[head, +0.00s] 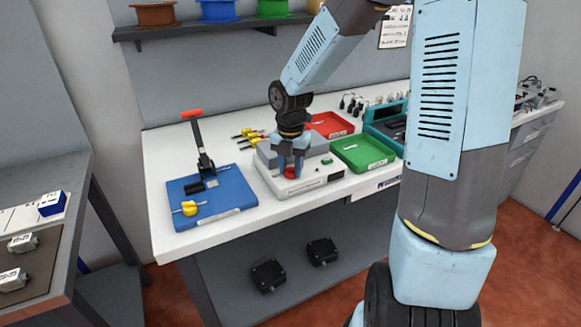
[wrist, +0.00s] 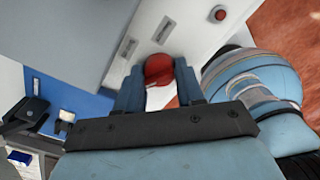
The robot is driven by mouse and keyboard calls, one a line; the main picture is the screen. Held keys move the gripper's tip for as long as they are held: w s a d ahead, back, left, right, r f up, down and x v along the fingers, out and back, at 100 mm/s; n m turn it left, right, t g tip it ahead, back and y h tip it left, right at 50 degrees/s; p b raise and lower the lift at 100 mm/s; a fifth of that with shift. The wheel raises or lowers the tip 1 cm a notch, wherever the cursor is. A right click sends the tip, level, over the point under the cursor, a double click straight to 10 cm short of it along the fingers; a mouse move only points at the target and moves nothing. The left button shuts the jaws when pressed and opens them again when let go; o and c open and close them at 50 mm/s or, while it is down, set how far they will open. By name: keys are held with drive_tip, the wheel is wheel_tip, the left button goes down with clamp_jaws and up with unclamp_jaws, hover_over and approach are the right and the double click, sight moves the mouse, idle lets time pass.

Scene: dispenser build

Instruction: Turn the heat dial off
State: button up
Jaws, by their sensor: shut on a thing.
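The heat dial is a red round knob (head: 291,172) on the front of a white and grey bench device (head: 264,183). In the wrist view the red dial (wrist: 158,68) sits between my two fingertips. My gripper (head: 290,170) points down at the device's front from above and is shut on the dial. The fingers hide part of the dial in the head view. Any mark showing the dial's setting cannot be made out.
A blue fixture (head: 215,212) with a red-handled lever stands to the left. Green (head: 362,154) and red (head: 330,125) trays lie to the right and behind.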

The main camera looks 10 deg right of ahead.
drive_tip(key=shift+w+r+n, duration=0.1)
drive_tip(key=shift+n, duration=0.2)
drive_tip(key=o, duration=1)
wheel_tip(320, 180, up, 14)
drive_tip(key=shift+f, duration=0.2)
idle(0.4)
